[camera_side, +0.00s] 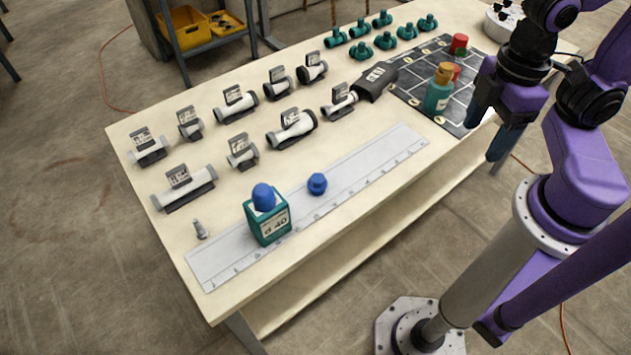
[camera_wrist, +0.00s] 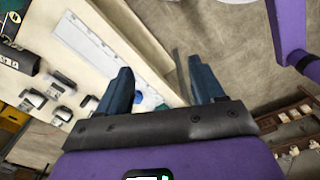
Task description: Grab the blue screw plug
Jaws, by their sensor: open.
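A blue faceted plug (camera_side: 317,183) lies on the long pale ruler board (camera_side: 372,160) near the table's front edge. A second blue piece (camera_side: 263,197) with a rounded top sits on a teal block (camera_side: 270,224) marked "d 40", to its left. I cannot tell for sure which is the screw plug. My gripper (camera_side: 490,122) is open and empty near the table's right end, well away from both blue pieces. In the wrist view, my gripper (camera_wrist: 161,84) has its fingers spread apart. A small blue patch (camera_wrist: 138,97) shows beside the left finger, mostly hidden.
Several grey-white pipe fittings (camera_side: 236,104) stand in rows behind the ruler. Teal tees (camera_side: 383,19) are at the back. A dark grid mat (camera_side: 415,79) at the right holds a teal bottle-like piece (camera_side: 438,95) and a red cylinder (camera_side: 459,44). The ruler's right half is clear.

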